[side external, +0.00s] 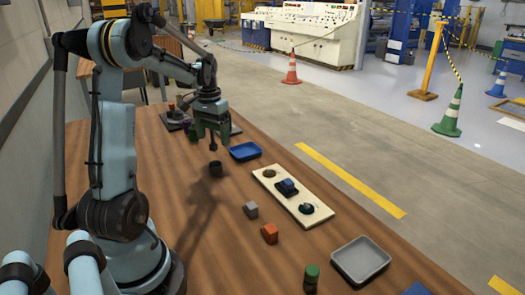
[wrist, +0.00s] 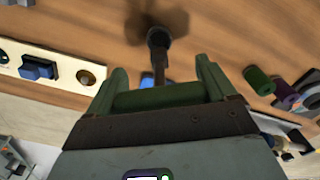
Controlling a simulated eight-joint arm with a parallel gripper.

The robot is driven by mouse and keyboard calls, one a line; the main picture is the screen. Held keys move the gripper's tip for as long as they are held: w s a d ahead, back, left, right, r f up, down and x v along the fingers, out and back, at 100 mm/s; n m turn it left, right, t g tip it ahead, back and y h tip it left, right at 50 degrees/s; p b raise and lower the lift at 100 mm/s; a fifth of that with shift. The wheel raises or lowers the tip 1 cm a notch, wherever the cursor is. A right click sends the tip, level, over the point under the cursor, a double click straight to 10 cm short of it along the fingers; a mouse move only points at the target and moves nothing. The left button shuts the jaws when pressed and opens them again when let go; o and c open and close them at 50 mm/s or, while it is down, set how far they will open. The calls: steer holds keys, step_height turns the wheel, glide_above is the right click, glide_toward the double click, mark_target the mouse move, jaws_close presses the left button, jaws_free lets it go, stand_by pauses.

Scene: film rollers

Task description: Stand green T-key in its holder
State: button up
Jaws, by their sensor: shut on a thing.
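The green T-key has a green crossbar (wrist: 160,98) and a dark shaft with a wider tip. My gripper (side external: 212,131) is shut on the crossbar, and the shaft (side external: 213,144) hangs down, roughly upright, above the table. In the wrist view, my gripper (wrist: 160,88) has a finger at each end of the crossbar. A dark round cup (side external: 216,168), which looks like the holder, stands on the table just below the key tip in the side view, with a gap between them. I cannot make out the cup clearly in the wrist view.
A blue tray (side external: 245,151) and a cream board (side external: 292,195) with fittings lie to the right. A grey cube (side external: 251,210), orange block (side external: 269,233), green-topped cylinder (side external: 312,277) and grey tray (side external: 360,260) lie nearer. Green (wrist: 258,80) and purple (wrist: 284,92) cylinders stand beside the gripper.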

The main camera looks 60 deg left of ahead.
mark_target(214, 145)
steer(key=shift+f, duration=3.45)
steer(key=shift+f, duration=0.2)
steer(key=o, duration=1.2)
steer(key=shift+r, duration=3.55)
steer(key=shift+d, duration=0.15)
